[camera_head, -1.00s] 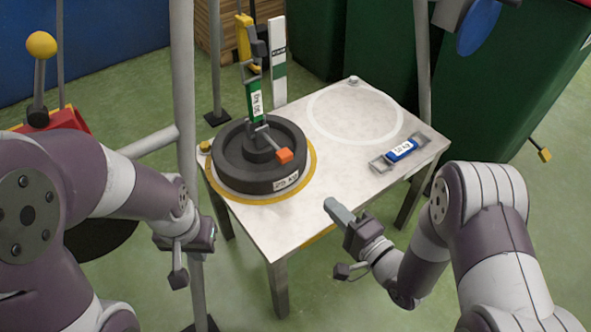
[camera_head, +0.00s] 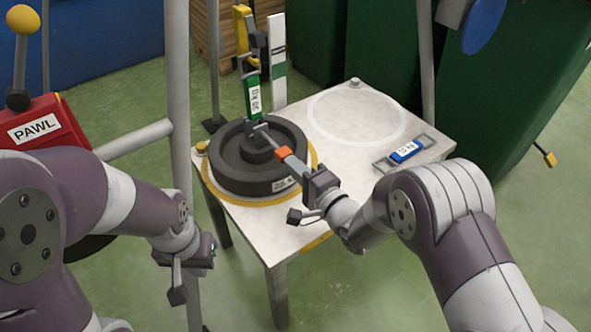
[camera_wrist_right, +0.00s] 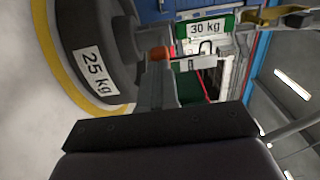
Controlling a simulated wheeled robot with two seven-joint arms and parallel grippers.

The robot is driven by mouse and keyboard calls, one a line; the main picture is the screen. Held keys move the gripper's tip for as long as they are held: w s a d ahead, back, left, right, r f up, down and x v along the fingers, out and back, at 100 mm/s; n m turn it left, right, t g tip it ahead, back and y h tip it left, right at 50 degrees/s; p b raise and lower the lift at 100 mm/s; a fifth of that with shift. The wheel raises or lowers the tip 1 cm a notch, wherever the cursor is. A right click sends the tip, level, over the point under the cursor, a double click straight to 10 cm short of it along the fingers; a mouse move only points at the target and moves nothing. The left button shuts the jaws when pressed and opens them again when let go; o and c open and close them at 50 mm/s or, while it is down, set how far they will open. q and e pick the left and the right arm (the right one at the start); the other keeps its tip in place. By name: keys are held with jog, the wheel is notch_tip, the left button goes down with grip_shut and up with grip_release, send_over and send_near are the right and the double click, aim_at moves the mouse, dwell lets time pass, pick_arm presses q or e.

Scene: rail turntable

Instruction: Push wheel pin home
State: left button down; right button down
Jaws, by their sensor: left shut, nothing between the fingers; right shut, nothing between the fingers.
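The wheel pin's orange end (camera_head: 283,153) sticks out on the right side of the dark hub, with a grey shank leading inward. The dark wheel (camera_head: 230,178), labelled 25 kg, lies flat on the table's yellow ring. My right gripper (camera_head: 291,161) is shut and empty, its tip at the orange end, seemingly touching it. In the right wrist view the orange end (camera_wrist_right: 161,53) shows just beyond the grey fingers (camera_wrist_right: 156,82), beside the wheel (camera_wrist_right: 95,45). The pin's inner end is hard to make out. My left gripper (camera_head: 208,250) is shut, left of the table and away from the wheel.
A green 30 kg block (camera_head: 254,97) hangs above the wheel; it shows in the right wrist view (camera_wrist_right: 208,27). A blue-labelled handled weight (camera_head: 407,151) lies at the table's right. A white ring (camera_head: 315,105) marks bare tabletop. A grey post (camera_head: 178,90) stands near my left arm. A red PAWL box (camera_head: 40,128) is at left.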

aim_at(279, 148)
jog(key=x, duration=0.6)
pick_arm(q)
jog(key=shift+s+r, duration=0.1)
jog(key=shift+r, duration=0.05)
pick_arm(e)
jog(key=shift+r, duration=0.15)
pick_arm(q)
jog(key=shift+d, duration=0.1)
